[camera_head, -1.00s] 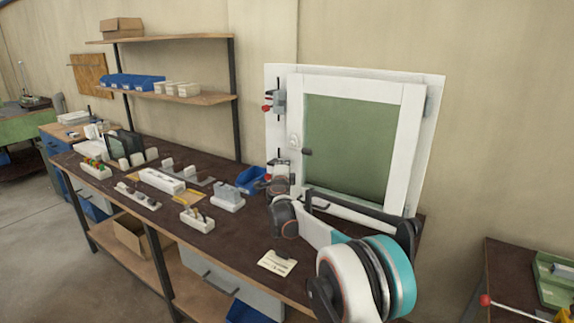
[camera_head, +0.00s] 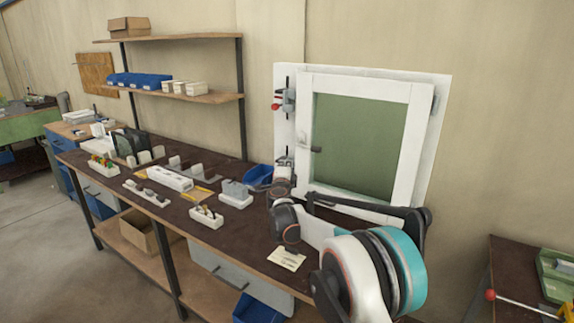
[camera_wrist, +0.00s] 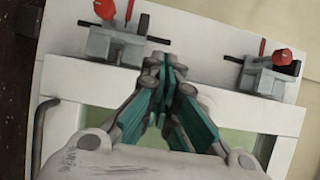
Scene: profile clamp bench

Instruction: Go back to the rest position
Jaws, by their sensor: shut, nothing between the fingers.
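My gripper (camera_wrist: 166,68) is shut and empty in the wrist view, its teal fingers together. Its tips lie in the picture over the white frame, between two grey clamps with red knobs: one at left (camera_wrist: 112,46) close beside the tips, one at right (camera_wrist: 262,74). I cannot tell whether the tips touch anything. In the head view my arm is folded low in front of the frame's lower left side, and the gripper's fingers are hard to make out. The upper clamp (camera_head: 287,99) is clear there; the lower clamp (camera_head: 283,163) is partly hidden by my arm.
The white frame with its green panel (camera_head: 355,145) stands against the wall at the back of the dark bench (camera_head: 245,240). White holders, a blue bin (camera_head: 258,177) and a paper note (camera_head: 286,258) lie on the bench. Another bench (camera_head: 515,262) stands at right.

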